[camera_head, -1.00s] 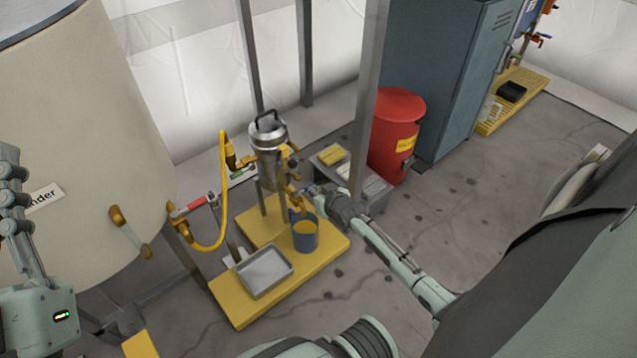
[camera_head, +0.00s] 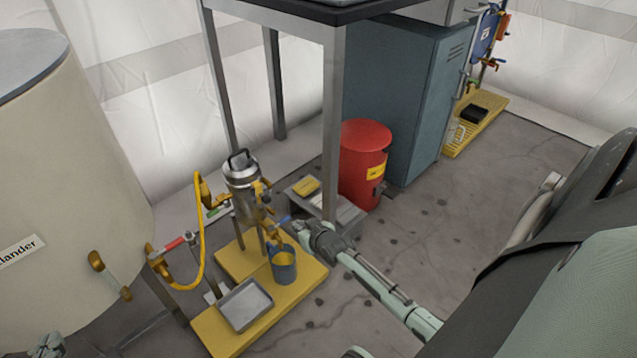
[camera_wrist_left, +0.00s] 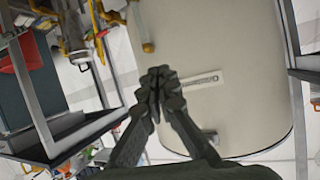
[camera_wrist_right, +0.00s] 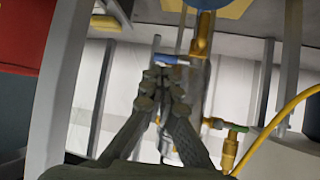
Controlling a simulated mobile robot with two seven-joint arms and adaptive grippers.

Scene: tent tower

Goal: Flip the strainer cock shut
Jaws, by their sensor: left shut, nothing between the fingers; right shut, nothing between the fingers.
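The strainer (camera_head: 243,192) is a silver cylinder with a black-handled lid, standing above a yellow base. A brass cock with a blue lever (camera_head: 284,218) is at its lower end, above a blue bucket (camera_head: 283,268). The blue lever also shows in the right wrist view (camera_wrist_right: 172,60), just beyond my fingertips; I cannot tell whether they touch. My right gripper (camera_head: 296,229) is shut and empty beside this cock; its fingers show in the right wrist view (camera_wrist_right: 158,82). My left gripper (camera_wrist_left: 156,78) is shut and empty, facing the cream tank in its wrist view.
The cream tank (camera_head: 60,150) stands at the left, with a red-lever valve (camera_head: 174,244) and yellow hose (camera_head: 201,240) between it and the strainer. A metal tray (camera_head: 245,305) lies on the yellow base (camera_head: 305,282). A table leg (camera_head: 331,130) and red bin (camera_head: 362,165) stand behind my right gripper.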

